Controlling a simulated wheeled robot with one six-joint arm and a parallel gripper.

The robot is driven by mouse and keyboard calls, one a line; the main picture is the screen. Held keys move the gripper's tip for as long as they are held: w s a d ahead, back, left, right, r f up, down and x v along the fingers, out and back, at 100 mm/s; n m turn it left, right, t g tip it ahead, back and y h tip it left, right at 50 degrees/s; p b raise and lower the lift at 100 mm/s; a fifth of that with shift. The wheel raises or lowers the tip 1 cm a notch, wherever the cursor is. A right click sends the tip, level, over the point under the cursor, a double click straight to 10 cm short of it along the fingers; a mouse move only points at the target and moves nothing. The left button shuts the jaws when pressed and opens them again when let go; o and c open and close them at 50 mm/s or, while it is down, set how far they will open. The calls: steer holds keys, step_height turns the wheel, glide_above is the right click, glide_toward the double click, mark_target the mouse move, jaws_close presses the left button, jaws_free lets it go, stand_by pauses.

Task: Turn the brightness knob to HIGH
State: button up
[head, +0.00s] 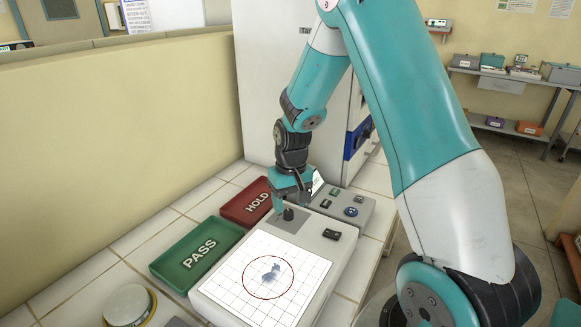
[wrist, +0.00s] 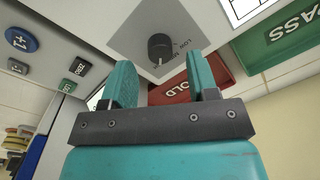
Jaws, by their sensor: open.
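The brightness knob (wrist: 160,49) is a small black knob on a grey square plate, with the word LOW and further small lettering beside it in the wrist view. In the head view the knob (head: 288,213) stands at the back of the white light box (head: 213,286), just under my gripper. My gripper (wrist: 160,85) is open, its two teal fingers apart. In the wrist view the knob shows beyond the fingertips, between their lines. No contact with the knob can be made out. The HIGH mark cannot be read.
A green PASS tray (head: 197,254) and a red HOLD tray (head: 247,202) lie left of the light box. A grey button unit (head: 345,207) stands behind it to the right, with a white cabinet (head: 262,80) at the back. A round lidded dish (head: 128,305) is at front left.

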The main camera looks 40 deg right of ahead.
mark_target(292, 210)
step_height(292, 210, up, 15)
steer(key=shift+d+b, duration=0.35)
steer(key=shift+b, duration=0.05)
steer(key=shift+s+f, duration=0.1)
steer(key=s+a+r+n+y, duration=0.2)
steer(key=s+a+n, duration=0.7)
steer(key=s+a, duration=1.3)
steer(key=shift+a+r+n+y, duration=0.2)
steer(key=shift+a+n+y, duration=0.2)
steer(key=shift+a+y, duration=0.4)
